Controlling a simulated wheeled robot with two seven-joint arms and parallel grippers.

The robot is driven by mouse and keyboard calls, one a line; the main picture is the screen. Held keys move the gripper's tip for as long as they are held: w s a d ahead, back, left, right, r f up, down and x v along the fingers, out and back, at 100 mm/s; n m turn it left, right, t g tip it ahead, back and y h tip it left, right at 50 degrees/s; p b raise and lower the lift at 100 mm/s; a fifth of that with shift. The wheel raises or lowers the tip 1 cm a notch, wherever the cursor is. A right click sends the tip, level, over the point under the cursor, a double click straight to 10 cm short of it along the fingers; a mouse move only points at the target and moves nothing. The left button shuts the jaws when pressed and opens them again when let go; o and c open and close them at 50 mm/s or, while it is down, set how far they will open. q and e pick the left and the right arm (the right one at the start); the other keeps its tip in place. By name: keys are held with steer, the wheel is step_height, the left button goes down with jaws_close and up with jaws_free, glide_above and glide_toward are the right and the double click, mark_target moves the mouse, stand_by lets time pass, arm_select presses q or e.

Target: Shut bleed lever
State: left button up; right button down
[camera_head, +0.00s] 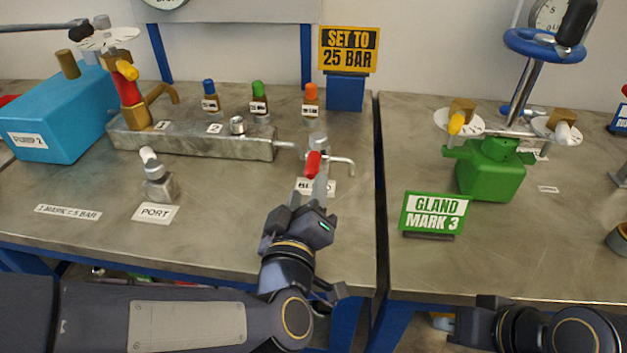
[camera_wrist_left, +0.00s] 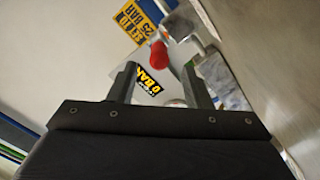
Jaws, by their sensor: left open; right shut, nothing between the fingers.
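The bleed lever, with a red grip (camera_head: 313,164), is at the right end of the grey manifold, by a bent outlet pipe (camera_head: 342,161). Its red grip also shows in the left wrist view (camera_wrist_left: 160,56), just beyond the fingertips and roughly between them. My left gripper (camera_head: 309,194) is open and empty, just in front of the lever, its fingers pointing at it. I cannot tell whether a finger touches the lever. A small white label (camera_head: 329,187) is partly hidden behind the fingers. My right gripper (camera_head: 462,322) is shut and empty, low at the front edge of the right table.
The manifold (camera_head: 195,145) carries a valve with a red body (camera_head: 128,90). Blue, green and orange-capped parts stand behind it. A "SET TO 25 BAR" sign (camera_head: 348,50), a port fitting (camera_head: 157,180), and a green vessel (camera_head: 490,172) with a "GLAND MARK 3" sign (camera_head: 434,213) stand nearby. A gap separates the tables.

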mark_target(311, 177)
arm_select(q)
steer(key=shift+w+d+y, duration=0.1)
steer(key=shift+w+y, duration=0.2)
steer(key=shift+w, duration=0.05)
steer(key=w, duration=0.4)
steer(key=w+d+b, duration=0.1)
steer(key=w, duration=0.1)
steer(key=shift+w, duration=0.4)
jaws_close()
